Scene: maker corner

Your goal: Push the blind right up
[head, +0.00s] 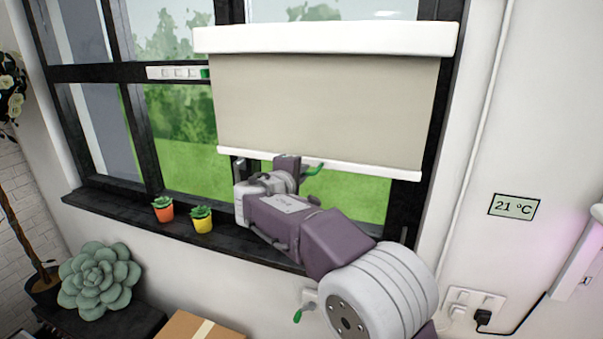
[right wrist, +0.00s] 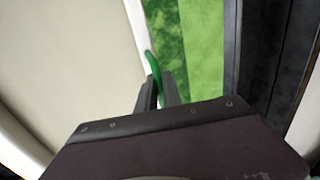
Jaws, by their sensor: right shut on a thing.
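The blind (head: 325,105) has beige cloth under a white top casing and hangs partway down the window. Its white bottom bar (head: 370,169) hangs well above the sill. A curved green handle (head: 314,170) sits at the bottom bar; it also shows in the right wrist view (right wrist: 152,64). My right gripper (head: 303,167) is shut on the green handle, just below the bar. The right wrist view shows its dark fingers (right wrist: 160,92) closed around the handle's end. My left gripper is not in view.
The dark sill (head: 130,212) holds an orange pot (head: 163,213) and a yellow pot (head: 202,224) with small plants, left of my right arm. A large succulent (head: 98,278) and a cardboard box (head: 200,327) stand below. A temperature display (head: 513,207) is on the right wall.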

